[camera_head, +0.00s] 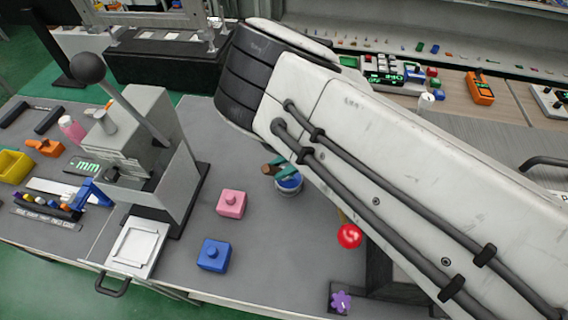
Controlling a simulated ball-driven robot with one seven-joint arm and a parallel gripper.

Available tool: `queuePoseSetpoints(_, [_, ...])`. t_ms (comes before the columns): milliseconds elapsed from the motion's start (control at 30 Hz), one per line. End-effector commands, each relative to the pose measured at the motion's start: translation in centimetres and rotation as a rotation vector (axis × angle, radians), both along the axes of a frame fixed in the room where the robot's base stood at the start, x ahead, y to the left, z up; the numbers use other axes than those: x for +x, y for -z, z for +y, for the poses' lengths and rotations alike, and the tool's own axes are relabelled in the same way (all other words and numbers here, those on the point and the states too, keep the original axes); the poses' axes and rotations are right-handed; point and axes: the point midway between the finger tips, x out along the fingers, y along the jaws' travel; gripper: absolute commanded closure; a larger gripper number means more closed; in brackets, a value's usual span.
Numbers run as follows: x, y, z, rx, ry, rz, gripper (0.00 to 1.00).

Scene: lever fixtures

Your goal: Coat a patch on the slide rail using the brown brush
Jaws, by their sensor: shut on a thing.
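My own pale arm crosses the picture from the lower right to a dark ribbed joint near the top middle. My gripper is hidden from this view, so its hold does not show. A blue pot (289,184) stands on the grey bench just left of the arm. Brown and green handle-like pieces (271,168) show at its top, partly covered by the arm; I cannot tell whether one is the brown brush. I cannot pick out the slide rail for certain; a dark fixture (373,290) stands partly hidden below the arm.
A grey lever press (155,150) with a black ball knob stands at left. A pink block (231,204) and a blue block (213,255) sit on the bench. Bench between the blocks is clear.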

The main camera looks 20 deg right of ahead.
Motion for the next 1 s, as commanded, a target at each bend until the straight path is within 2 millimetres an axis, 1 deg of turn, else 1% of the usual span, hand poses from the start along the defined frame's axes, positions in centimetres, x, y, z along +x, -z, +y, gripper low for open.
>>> queuePoseSetpoints(33, [-0.1,0.2,0.0,-0.003,0.002,0.004,1.0])
queuePoseSetpoints(167, [-0.1,-0.1,0.0,-0.003,0.002,0.004,1.0])
queuePoseSetpoints(1000, [0.0,-6.2,0.0,-0.001,0.0,0.001,1.0])
